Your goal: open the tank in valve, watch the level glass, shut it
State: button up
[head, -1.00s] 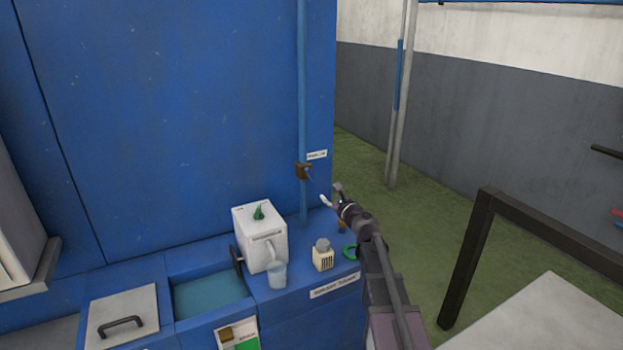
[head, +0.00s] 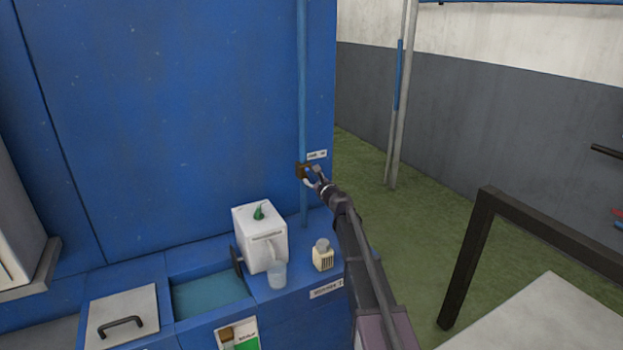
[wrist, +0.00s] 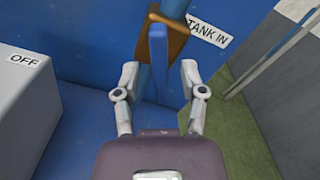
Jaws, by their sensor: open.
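The tank in valve (head: 303,171) is a brown block on a thin vertical blue pipe, at the middle of the head view. In the wrist view the valve's brown body (wrist: 176,42) carries a flat blue lever (wrist: 158,52), beside a "TANK IN" label (wrist: 209,31). My gripper (head: 314,178) is open and close to the valve. In the wrist view its fingers (wrist: 160,78) stand left and right of the lever, with a visible gap on each side. A blue-filled tube (head: 398,75) by a grey pole may be the level glass; I cannot tell for sure.
A white box (head: 262,236) with a green top piece, a clear cup (head: 277,274) and a small cream block (head: 322,258) stand on the blue counter left of my arm. An open basin (head: 210,296) holds water. A dark frame (head: 466,262) stands at right.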

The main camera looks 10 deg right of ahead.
jog(key=shift+w+a, duration=0.2)
jog(key=shift+w, duration=0.35)
grip_shut()
jog(key=shift+m, duration=2.6)
